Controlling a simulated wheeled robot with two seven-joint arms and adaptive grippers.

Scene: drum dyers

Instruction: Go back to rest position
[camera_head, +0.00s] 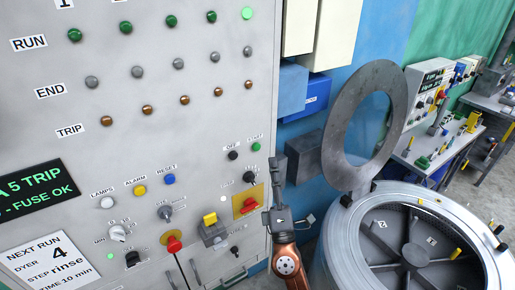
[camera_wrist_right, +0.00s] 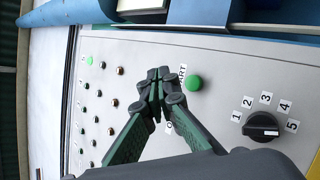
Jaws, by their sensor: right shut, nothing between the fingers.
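My right gripper (camera_head: 278,168) is upright in front of the right edge of the grey control panel (camera_head: 150,125), with its arm coming up from below. Its fingers are shut and empty. In the right wrist view the closed fingertips (camera_wrist_right: 160,80) show beside a green button (camera_wrist_right: 193,83); I cannot tell the gap to the panel. A black selector knob (camera_wrist_right: 262,127) numbered 1 to 5 is to the right there. My left gripper is not in view.
An open drum dyer (camera_head: 350,245) with its round lid (camera_head: 340,120) raised stands close to the right of my arm. A red knob (camera_head: 172,243) and a yellow switch (camera_head: 210,218) stick out from the panel. A workbench (camera_head: 425,150) is at the back right.

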